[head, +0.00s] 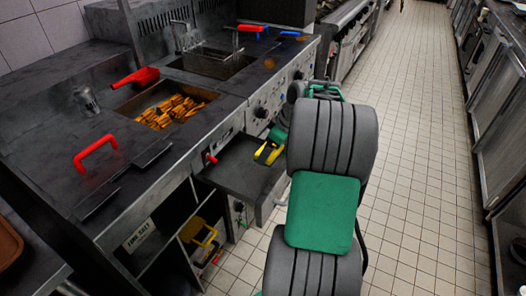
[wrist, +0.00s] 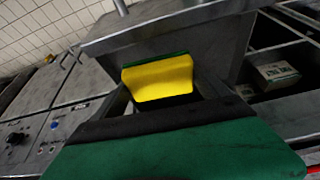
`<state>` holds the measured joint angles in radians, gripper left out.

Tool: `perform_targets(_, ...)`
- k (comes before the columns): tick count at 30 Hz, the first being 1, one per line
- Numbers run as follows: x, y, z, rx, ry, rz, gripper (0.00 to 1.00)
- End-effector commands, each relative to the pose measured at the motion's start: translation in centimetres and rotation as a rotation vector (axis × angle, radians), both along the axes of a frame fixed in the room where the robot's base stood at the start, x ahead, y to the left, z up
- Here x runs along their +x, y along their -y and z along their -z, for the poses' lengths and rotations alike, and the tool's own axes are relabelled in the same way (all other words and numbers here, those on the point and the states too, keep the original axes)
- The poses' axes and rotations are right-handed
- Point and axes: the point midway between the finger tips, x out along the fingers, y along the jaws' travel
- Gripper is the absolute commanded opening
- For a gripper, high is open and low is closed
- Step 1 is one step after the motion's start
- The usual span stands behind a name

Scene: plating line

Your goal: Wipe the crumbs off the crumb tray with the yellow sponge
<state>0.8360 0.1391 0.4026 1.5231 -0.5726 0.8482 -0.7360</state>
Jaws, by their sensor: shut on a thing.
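The yellow sponge (wrist: 158,78), with a green layer along its upper edge, is held between the fingers of my gripper (head: 269,151). In the head view the sponge (head: 275,156) shows as small yellow patches around the dark fingers. The crumb tray (head: 235,170) is a dark flat tray sticking out from the front of the fryer counter. My gripper is at the tray's right part; I cannot tell whether the sponge touches it. A grey metal face (wrist: 170,32) lies close beyond the sponge in the wrist view. I cannot make out crumbs.
Fries (head: 172,111) lie in a counter well, with a red-handled scoop (head: 136,78) by it. A wire basket (head: 212,60) sits behind. A red handle (head: 92,152) stands at left. Below is an open cubby with a yellow object (head: 203,238). The tiled floor (head: 425,150) at right is clear.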

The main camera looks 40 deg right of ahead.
Motion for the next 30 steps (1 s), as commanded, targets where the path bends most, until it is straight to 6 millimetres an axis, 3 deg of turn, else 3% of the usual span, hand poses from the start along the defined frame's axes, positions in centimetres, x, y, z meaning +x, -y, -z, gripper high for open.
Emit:
perform_targets(6, 0.2, -0.3, -1.7, 0.000, 0.000, -0.006, 0.48)
perform_targets(25, 0.2, -0.4, -1.8, -0.001, 0.000, -0.007, 0.48)
perform_targets(28, 0.6, -1.4, -2.3, -0.001, 0.002, -0.001, 0.48)
perform_targets(30, 1.2, -3.0, -3.3, -0.003, 0.003, 0.011, 0.48)
